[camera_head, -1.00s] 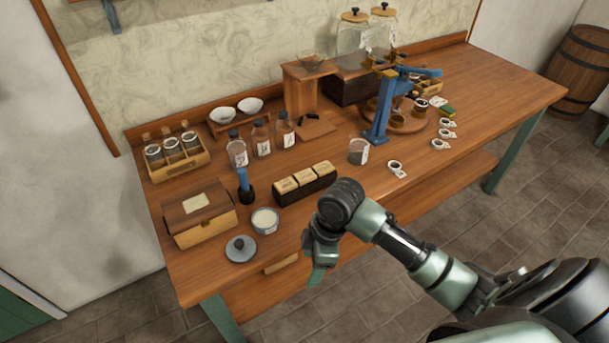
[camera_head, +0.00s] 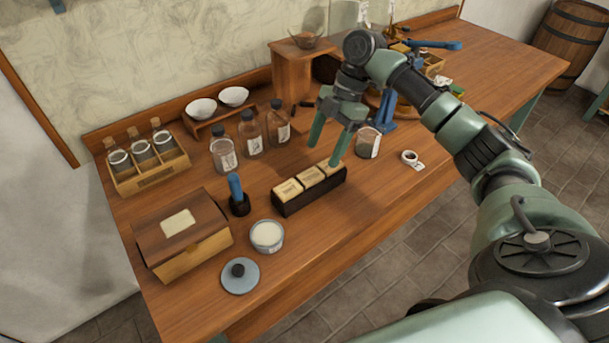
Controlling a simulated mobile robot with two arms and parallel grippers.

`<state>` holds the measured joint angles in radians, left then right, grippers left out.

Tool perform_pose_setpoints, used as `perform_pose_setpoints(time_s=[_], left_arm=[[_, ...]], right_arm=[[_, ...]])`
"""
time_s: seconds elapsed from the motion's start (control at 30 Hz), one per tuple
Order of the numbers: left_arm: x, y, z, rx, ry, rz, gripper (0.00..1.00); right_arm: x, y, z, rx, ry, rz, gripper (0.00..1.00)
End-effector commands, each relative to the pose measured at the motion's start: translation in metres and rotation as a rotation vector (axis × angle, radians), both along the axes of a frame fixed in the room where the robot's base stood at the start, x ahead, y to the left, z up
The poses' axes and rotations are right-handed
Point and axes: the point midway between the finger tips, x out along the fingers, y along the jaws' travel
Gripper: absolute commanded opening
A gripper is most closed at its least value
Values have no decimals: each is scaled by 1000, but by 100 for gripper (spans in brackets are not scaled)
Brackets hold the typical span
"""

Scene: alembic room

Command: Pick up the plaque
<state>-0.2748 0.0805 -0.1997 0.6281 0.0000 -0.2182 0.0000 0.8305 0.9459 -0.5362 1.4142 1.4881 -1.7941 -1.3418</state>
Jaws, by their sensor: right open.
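Several small cream plaques with dark markings stand in a row in a dark holder (camera_head: 310,198) near the front middle of the table. The left plaque (camera_head: 287,190), the middle plaque (camera_head: 310,177) and the right plaque (camera_head: 330,167) show their tops. I cannot tell which one the task means. My right gripper (camera_head: 324,154) is open and empty, pointing down above the right end of the holder. One green finger overlaps the right plaque in the picture; whether they touch is unclear. My left gripper is out of view.
Several bottles (camera_head: 251,139) stand just behind the holder. A glass beaker (camera_head: 368,143) is to its right.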

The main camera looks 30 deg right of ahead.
Motion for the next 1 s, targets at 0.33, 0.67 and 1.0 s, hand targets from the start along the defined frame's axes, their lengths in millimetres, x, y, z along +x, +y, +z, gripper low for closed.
perform_pose_setpoints(time_s=[0.33,0.67,1.0], left_arm=[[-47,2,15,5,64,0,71],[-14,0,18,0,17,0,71],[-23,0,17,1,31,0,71]], right_arm=[[6,21,-40,0,4,2,64],[5,28,-61,-2,0,0,64],[5,28,-61,-2,0,0,0]])
